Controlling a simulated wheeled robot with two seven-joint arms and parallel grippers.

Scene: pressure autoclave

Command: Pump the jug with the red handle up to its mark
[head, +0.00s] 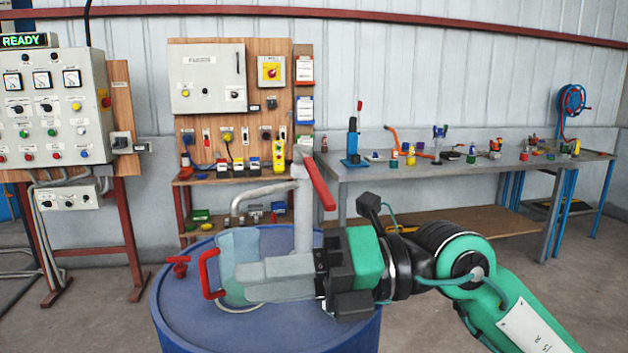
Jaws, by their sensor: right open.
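The jug (240,243) is translucent pale blue and stands on top of the blue drum (185,308). Its red handle (207,274) faces left. A grey pump (303,215) rises from the drum behind my gripper, with a curved spout (240,204) above the jug and a red lever (320,183) slanting down to the right. My right gripper (243,279) reaches in from the right, open, its grey fingers pointing left across the front of the jug. They hide much of the jug's lower right side; I cannot tell whether they touch it. The jug's mark and fill level are not clear. My left gripper is not in view.
A red tap-like fitting (178,265) sits at the drum's left rim. Behind stand a control cabinet (50,110) showing READY, a wooden panel board (215,125) and a long grey workbench (440,172) with small tools. The floor left of the drum is clear.

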